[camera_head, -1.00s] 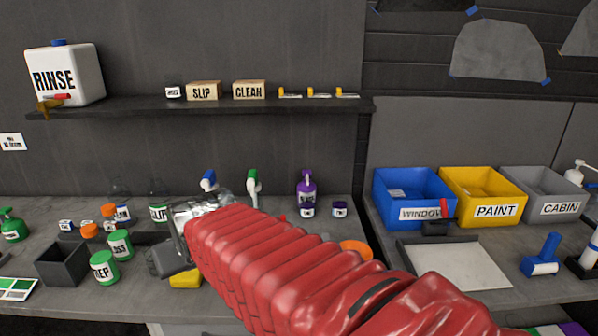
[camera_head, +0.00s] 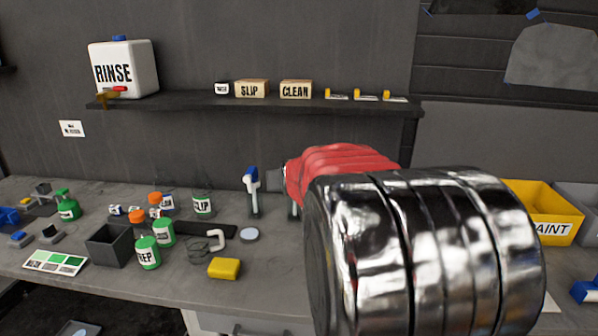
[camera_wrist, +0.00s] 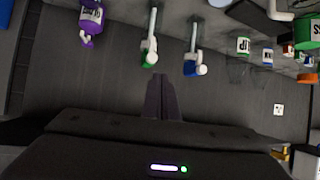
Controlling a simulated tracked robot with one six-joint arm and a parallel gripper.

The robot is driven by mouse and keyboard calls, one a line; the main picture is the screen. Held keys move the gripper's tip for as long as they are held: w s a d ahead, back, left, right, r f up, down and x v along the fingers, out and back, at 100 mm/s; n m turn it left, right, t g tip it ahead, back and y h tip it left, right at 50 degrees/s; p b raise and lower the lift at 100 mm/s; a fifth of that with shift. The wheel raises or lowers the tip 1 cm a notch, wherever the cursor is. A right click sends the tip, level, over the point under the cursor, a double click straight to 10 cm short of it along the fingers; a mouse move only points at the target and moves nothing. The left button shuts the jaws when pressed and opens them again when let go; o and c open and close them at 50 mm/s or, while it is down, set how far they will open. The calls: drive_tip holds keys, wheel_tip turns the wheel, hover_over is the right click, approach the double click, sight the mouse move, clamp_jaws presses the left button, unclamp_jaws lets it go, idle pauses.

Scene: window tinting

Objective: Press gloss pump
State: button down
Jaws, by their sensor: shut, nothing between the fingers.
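In the wrist view, which looks upside down, my gripper (camera_wrist: 161,78) has its two dark fingers together and empty. A pump with a green head (camera_wrist: 150,52) and a pump with a blue head (camera_wrist: 195,67) stand on either side of the fingertips in that view, apart from them. A purple pump bottle (camera_wrist: 91,18) is at the upper left; its label is unreadable. I cannot tell which pump is gloss. In the head view the blue-headed pump (camera_head: 252,182) stands left of my arm, which hides the purple bottle and most of the green-headed pump.
The bench holds a grey bin (camera_head: 109,243), several labelled bottles, a yellow block (camera_head: 224,268) and a round grey lid (camera_head: 249,235). A shelf (camera_head: 250,104) with a RINSE tank (camera_head: 124,68) runs above. A yellow PAINT bin (camera_head: 545,212) stands at the right.

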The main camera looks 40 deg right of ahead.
drive_tip(key=s+d+f+m+h, duration=0.1)
drive_tip(key=d+h, duration=0.1)
drive_tip(key=d, duration=1)
drive_tip(key=s+d+f+m+h, duration=0.1)
drive_tip(key=d+f+m+h, duration=0.1)
drive_tip(key=d, duration=1)
drive_tip(key=shift+f+h, duration=0.2)
drive_tip(key=shift+h, duration=0.1)
drive_tip(key=shift+x, duration=5.05)
drive_tip(key=shift+f, duration=2)
